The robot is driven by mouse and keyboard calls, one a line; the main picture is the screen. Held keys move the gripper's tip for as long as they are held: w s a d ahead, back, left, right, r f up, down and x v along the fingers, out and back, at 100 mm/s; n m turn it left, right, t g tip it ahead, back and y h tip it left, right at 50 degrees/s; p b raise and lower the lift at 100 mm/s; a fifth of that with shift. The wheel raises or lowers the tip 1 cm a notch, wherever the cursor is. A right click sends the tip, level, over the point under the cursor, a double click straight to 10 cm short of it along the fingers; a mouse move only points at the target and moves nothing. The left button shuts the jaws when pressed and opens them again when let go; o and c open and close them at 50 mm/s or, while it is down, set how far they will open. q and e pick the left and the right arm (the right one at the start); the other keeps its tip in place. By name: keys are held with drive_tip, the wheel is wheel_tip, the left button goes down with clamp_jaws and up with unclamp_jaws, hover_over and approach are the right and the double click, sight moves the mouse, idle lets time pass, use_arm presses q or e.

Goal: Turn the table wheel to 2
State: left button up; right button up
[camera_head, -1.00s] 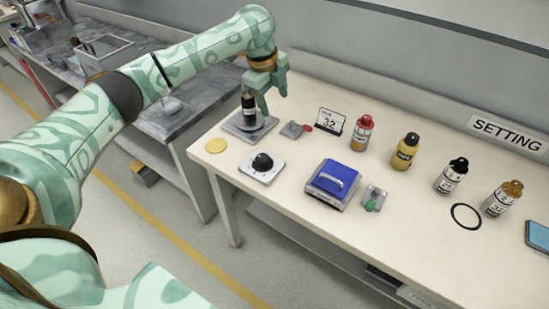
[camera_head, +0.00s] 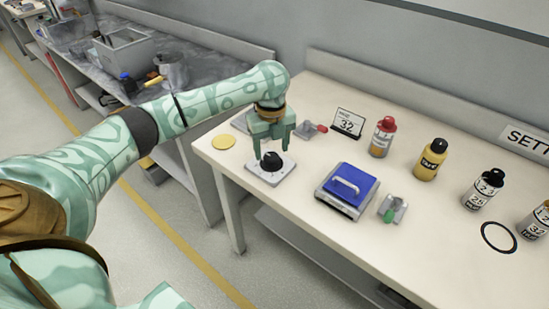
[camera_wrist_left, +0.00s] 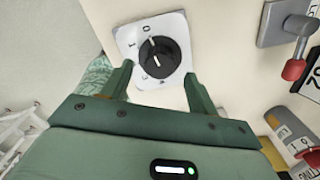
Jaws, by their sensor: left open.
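The table wheel is a black knob (camera_head: 271,160) on a pale square plate (camera_head: 284,174) near the table's left end. In the left wrist view the knob (camera_wrist_left: 163,59) carries a white pointer line, which points roughly at the 0. A 1 and a 3 also show on the dial; I cannot clearly read the other marks. My left gripper (camera_head: 271,148) is open and points down over the knob. In the left wrist view its fingers flank the knob on either side, apart from it. My right gripper is out of view.
A blue-topped box with a handle (camera_head: 350,190) and a small green-handled switch (camera_head: 391,212) lie to the right. A red-handled switch (camera_head: 309,131), a card reading 32 (camera_head: 348,122) and several bottles stand farther back.

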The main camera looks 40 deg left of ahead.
use_arm(q)
wheel_tip(320, 180, down, 2)
drive_tip(key=shift+f+b, duration=0.15)
drive_tip(key=shift+b, duration=0.2)
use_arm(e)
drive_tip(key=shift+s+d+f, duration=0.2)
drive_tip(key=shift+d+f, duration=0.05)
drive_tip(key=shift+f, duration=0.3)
